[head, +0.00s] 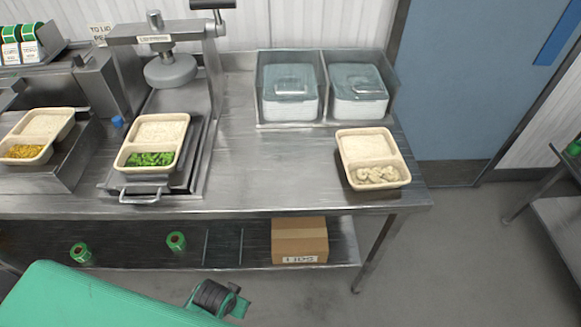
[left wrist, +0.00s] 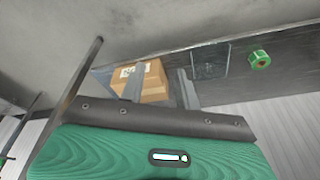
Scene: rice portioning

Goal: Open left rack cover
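In the head view the left rack cover (head: 290,82) is a translucent grey-blue lid with a handle. It lies closed on the left white container (head: 290,108) in the metal rack (head: 259,100) at the back of the table. A matching right cover (head: 357,78) lies closed beside it. My left gripper (left wrist: 161,68) shows in the left wrist view with its two grey fingers apart and nothing between them. It faces the table's lower shelf area, away from the covers. My right gripper is not in view.
The steel table (head: 265,165) is clear in front of the rack. A tray of rice and pale pieces (head: 366,147) stands at its right end. A press (head: 170,68) stands left, over a tray with greens (head: 155,132). A cardboard box (head: 299,236) sits on the lower shelf.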

